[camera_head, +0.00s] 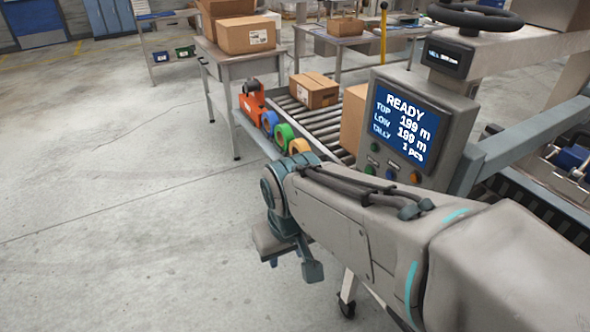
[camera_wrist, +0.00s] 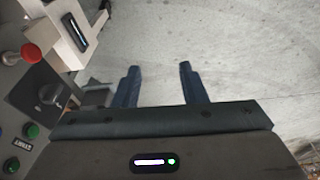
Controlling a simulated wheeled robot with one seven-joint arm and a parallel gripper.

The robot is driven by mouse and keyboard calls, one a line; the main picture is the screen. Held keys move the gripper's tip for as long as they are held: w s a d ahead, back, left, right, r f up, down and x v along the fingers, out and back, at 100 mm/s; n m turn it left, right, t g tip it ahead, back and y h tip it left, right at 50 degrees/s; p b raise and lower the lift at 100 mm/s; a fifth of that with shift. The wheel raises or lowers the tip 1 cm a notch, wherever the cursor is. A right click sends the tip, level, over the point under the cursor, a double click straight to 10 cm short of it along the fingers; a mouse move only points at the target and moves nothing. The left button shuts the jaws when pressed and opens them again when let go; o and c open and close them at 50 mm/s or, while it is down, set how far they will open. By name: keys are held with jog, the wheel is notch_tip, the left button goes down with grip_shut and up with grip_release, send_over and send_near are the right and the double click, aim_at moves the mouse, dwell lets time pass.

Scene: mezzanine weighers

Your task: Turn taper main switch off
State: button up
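The taper's grey control box (camera_head: 443,110) stands right of centre in the head view. Its blue screen (camera_head: 404,126) reads READY, TOP 199 m, LOW 199 m, TALLY 1 pcs. In the wrist view, a black rotary knob (camera_wrist: 51,93) on a dark plate sits on a grey panel at the left edge; it looks like the main switch, but its label is unreadable. My gripper (camera_wrist: 159,68) is open and empty, pointing over bare floor, with the knob to its left and apart from it. In the head view my gripper (camera_head: 291,266) hangs low, left of the box.
A red mushroom button (camera_wrist: 31,53) and green buttons (camera_wrist: 32,131) flank the knob. Tape rolls (camera_head: 284,135) and an orange tape dispenser (camera_head: 251,105) lie beside a roller conveyor (camera_head: 325,122) carrying a carton (camera_head: 314,90). Open floor lies at left.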

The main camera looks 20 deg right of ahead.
jog(key=w+d+f+n+g+h+b, duration=0.1)
jog(key=d+f+n+g+h+b, duration=0.1)
jog(key=d+f+n+g+h, duration=0.55)
jog(key=w+d+f+n+t+h+b, duration=0.1)
jog(key=w+d+f+n+t+h, duration=0.15)
jog(key=w+n+h, duration=0.3)
jog(key=w+d+f+n+t+h+b, duration=0.1)
jog(key=w+d+n+t+h, duration=0.1)
jog(key=w+n+t+h, duration=0.3)
jog(key=w+d+n+g+p, duration=0.1)
jog(key=w+d, duration=0.1)
jog(key=d, duration=1.1)
jog(key=shift+r, duration=0.3)
jog(key=shift+w, duration=0.1)
jog(key=shift+c, duration=0.4)
grip_shut()
